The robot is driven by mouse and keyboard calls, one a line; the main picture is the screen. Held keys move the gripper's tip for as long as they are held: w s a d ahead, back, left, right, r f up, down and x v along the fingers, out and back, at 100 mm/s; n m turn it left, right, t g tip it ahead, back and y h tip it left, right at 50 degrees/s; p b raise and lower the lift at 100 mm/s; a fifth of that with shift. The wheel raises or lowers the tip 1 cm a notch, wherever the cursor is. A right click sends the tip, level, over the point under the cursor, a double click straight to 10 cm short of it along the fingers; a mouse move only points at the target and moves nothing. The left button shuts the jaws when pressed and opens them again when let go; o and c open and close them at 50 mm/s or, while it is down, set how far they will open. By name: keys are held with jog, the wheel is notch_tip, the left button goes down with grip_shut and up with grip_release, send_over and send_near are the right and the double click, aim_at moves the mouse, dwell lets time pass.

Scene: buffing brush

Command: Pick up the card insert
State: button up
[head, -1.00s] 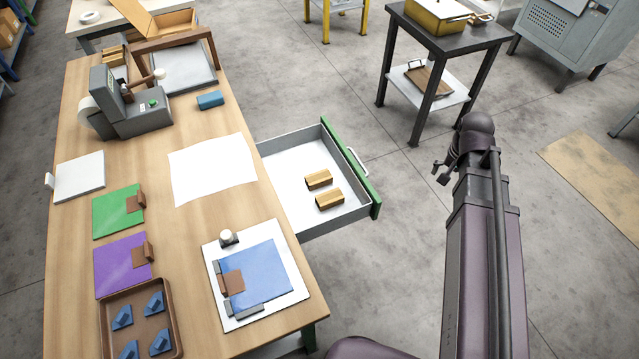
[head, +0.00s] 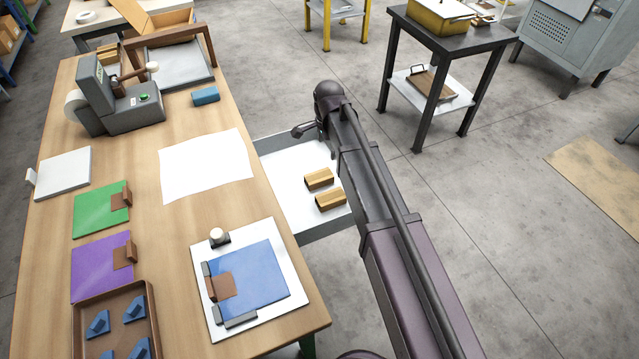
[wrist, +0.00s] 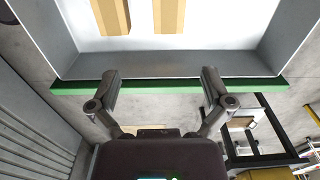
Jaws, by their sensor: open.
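Two tan, cardboard-like folded pieces lie in the open drawer, one (head: 319,179) behind the other (head: 329,200) in the head view. I cannot tell which of them, if either, is the card insert. Both also show at the top of the wrist view, left (wrist: 112,16) and right (wrist: 169,15), cut off by the frame. My gripper (wrist: 160,84) is open and empty, its fingers spread at the drawer's front edge, apart from both pieces. In the head view my arm hides the drawer front, and the fingers cannot be made out.
The drawer (head: 325,228) has grey walls and a pale floor, mostly clear. The workbench (head: 160,235) beside it holds a white sheet (head: 206,166), a blue card (head: 250,275) on a white board, and green (head: 95,213) and purple (head: 98,266) cards. A dark cart (head: 450,42) stands behind.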

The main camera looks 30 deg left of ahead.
aim_at(319, 176)
jog(key=shift+s+a+f, duration=0.15)
jog(key=shift+s+a, duration=0.05)
jog(key=shift+a, duration=0.45)
jog(key=shift+s+a+f, duration=0.15)
jog(key=shift+a, duration=0.45)
jog(key=shift+f, duration=0.1)
notch_tip(319, 176, down, 8)
jog(key=b, duration=0.9)
jog(key=shift+f, duration=0.2)
jog(key=shift+d+f+b, duration=0.1)
jog(key=shift+f+b, duration=2.45)
jog(key=shift+f, duration=0.05)
jog(key=c, duration=0.9)
